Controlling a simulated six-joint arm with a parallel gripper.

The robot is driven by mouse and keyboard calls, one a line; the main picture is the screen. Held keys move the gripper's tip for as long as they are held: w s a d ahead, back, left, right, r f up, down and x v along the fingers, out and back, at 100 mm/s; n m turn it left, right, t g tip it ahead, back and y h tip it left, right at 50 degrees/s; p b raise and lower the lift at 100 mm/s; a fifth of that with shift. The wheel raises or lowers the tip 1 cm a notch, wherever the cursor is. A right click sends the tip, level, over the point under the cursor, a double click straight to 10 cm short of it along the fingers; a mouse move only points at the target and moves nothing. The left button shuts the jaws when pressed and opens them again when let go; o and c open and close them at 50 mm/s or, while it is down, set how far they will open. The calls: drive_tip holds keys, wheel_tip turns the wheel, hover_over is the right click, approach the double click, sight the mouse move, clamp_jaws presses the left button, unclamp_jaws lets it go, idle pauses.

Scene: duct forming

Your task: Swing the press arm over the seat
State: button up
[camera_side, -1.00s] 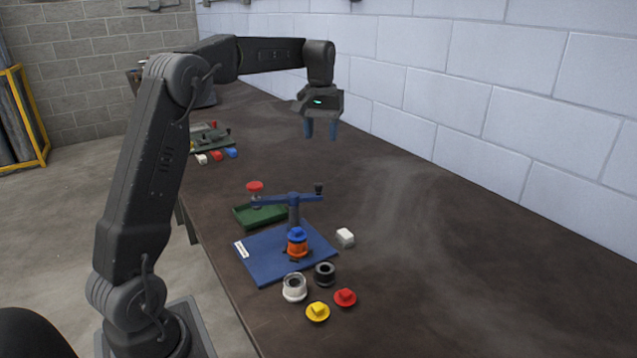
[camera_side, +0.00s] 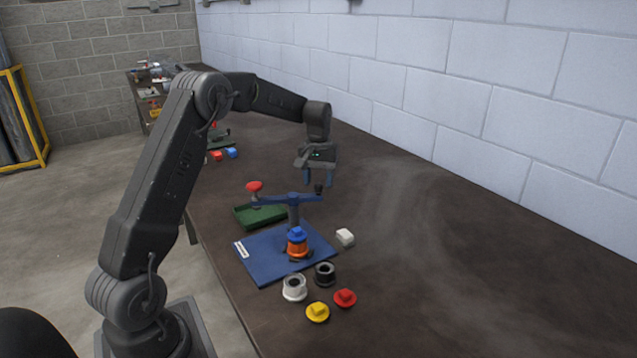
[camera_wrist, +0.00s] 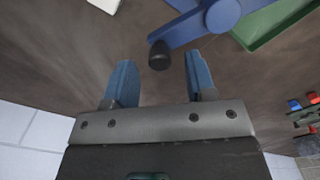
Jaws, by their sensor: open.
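The blue press arm (camera_side: 278,199) lies across the top of its post (camera_side: 293,218), with a red-topped plunger (camera_side: 255,188) at its left end over the green tray and a black knob (camera_side: 318,188) at its right end. The seat on the blue base plate (camera_side: 262,255) holds an orange part (camera_side: 297,246) with a blue cap (camera_side: 297,233). My gripper (camera_side: 317,184) is open and empty, close above the black knob. In the wrist view the knob (camera_wrist: 159,55) sits just beyond and between the two blue fingertips.
A green tray (camera_side: 242,216) lies behind the base plate. A white block (camera_side: 345,237) is at its right. In front are a white ring (camera_side: 294,288), a black ring (camera_side: 325,273), a yellow cap (camera_side: 317,312) and a red cap (camera_side: 345,297). The bench to the right is clear.

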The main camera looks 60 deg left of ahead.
drive_tip(key=shift+f, duration=0.65)
drive_tip(key=shift+c, duration=0.5)
clamp_jaws()
